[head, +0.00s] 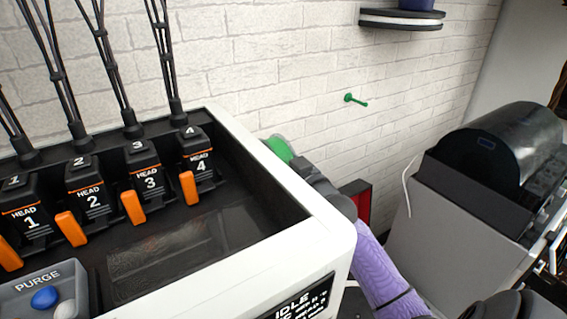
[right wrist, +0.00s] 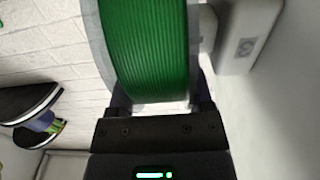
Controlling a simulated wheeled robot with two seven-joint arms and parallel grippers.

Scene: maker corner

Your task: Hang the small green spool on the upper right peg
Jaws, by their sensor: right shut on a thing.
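The small green spool (head: 279,149) shows partly behind the right rear edge of the white printer in the head view. It fills the upper middle of the right wrist view (right wrist: 148,45), with green filament between pale flanges. My right gripper (right wrist: 160,108) is shut on the spool, one finger on each side of it. In the head view the printer hides part of the spool and of the gripper. A green peg (head: 356,100) sticks out of the white brick wall, up and to the right of the spool, and is bare. My left gripper is not in view.
The white printer (head: 330,222) with several numbered heads stands at the left, close to my right arm. A dark-lidded machine (head: 500,150) stands at the right. The wall around the peg is clear.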

